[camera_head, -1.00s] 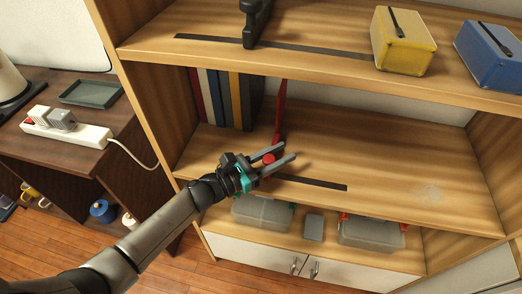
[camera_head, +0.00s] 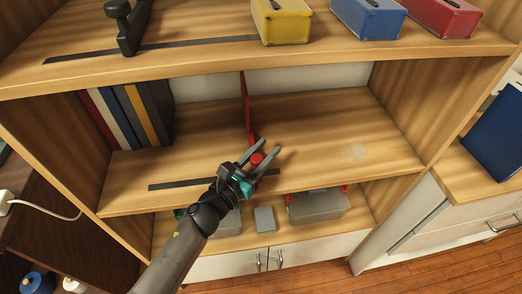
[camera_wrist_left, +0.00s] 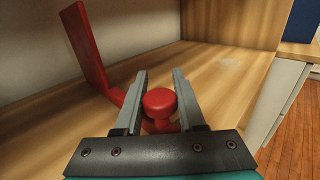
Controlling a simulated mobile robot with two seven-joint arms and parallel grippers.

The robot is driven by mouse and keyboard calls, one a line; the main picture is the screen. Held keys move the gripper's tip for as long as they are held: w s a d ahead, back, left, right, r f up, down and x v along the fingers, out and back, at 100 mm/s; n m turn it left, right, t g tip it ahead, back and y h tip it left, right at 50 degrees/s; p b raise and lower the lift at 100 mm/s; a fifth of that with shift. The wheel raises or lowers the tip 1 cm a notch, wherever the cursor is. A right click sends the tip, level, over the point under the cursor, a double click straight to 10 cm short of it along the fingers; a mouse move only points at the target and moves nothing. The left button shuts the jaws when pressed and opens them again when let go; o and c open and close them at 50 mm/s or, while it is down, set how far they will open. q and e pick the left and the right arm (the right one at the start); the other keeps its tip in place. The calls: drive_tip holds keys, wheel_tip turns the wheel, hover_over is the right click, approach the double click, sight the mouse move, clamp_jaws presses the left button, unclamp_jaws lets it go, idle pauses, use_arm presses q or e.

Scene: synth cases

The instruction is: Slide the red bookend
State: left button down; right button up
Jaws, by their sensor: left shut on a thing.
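The red bookend stands upright on the middle shelf (camera_head: 320,130), its thin plate (camera_head: 246,105) well to the right of the row of books (camera_head: 130,115). Its round red knob (camera_head: 257,158) is at the shelf's front, near the right end of a dark slot (camera_head: 185,184). My left gripper (camera_head: 264,149) is shut on the knob, with one finger on each side. The left wrist view shows the knob (camera_wrist_left: 159,103) between the fingers (camera_wrist_left: 160,76) and the tall plate (camera_wrist_left: 85,45) behind, to the left. My right gripper is not in view.
The shelf to the right of the bookend is clear up to the side wall (camera_head: 415,110). Above, a black bookend (camera_head: 130,25) and yellow (camera_head: 282,22), blue (camera_head: 368,18) and red (camera_head: 445,15) boxes stand on the upper shelf. Grey bins (camera_head: 318,207) sit below.

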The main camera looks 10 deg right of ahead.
use_arm(q)
drive_tip(key=c, duration=0.5)
unclamp_jaws()
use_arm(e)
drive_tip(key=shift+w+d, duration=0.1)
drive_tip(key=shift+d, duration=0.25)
use_arm(q)
drive_tip(key=v, duration=1.5)
drive_tip(key=shift+s+a, duration=0.1)
drive_tip(key=shift+s, duration=0.05)
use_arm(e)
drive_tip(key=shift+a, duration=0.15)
